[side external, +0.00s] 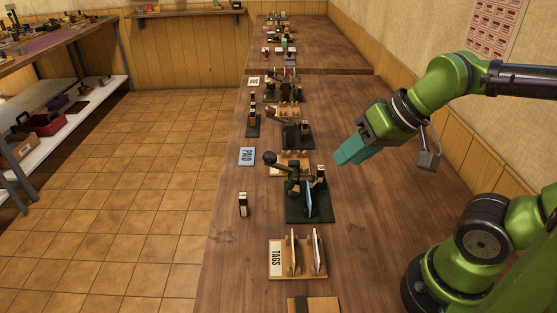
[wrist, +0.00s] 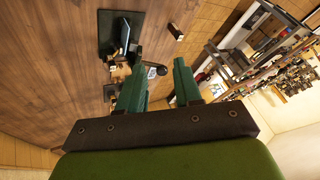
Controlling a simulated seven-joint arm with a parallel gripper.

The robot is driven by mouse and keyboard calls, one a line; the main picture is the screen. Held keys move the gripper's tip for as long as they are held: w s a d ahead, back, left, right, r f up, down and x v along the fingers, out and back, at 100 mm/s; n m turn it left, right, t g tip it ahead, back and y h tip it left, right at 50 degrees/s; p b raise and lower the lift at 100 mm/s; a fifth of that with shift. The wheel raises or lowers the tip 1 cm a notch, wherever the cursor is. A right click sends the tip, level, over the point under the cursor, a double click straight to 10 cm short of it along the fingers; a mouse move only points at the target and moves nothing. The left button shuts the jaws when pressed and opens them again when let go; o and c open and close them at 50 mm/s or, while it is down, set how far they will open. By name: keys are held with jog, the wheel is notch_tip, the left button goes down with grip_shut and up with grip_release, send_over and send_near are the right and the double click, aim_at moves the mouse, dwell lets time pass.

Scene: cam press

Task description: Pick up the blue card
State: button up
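A thin blue card (side external: 309,197) stands upright in the cam press (side external: 297,213), a dark device on a dark green base with a black-knobbed lever (side external: 269,158). In the wrist view the blue card (wrist: 125,37) shows small near the top, on the press's dark base (wrist: 105,30). My gripper (side external: 345,156) hangs in the air to the right of and above the press, well apart from the card. In the wrist view my gripper (wrist: 160,68) has its two green fingers apart, with nothing between them.
A wooden rack (side external: 283,272) marked TAGS holds upright pale cards in front of the press. A small cream-and-black block (side external: 242,203) stands left of the press. A blue PAID plate (side external: 247,156) lies at the left edge. More presses (side external: 291,134) line the table behind.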

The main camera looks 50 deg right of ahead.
aim_at(310, 200)
jog(key=w+d+f+m+g+h, duration=0.1)
jog(key=w+f, duration=0.2)
jog(key=f, duration=0.4)
jog(key=w+d+f+m+g+h, duration=0.1)
jog(key=w+f+m+h, duration=0.1)
jog(key=w+f, duration=0.2)
jog(key=w+d+f+m+g+h, duration=0.1)
jog(key=w+f, duration=0.3)
jog(key=f, duration=0.7)
jog(key=shift+w+d+f+m+h, duration=0.1)
jog(key=shift+w+d+m+h, duration=0.25)
jog(key=shift+m+h, duration=0.3)
jog(key=shift+s, duration=0.1)
grip_shut()
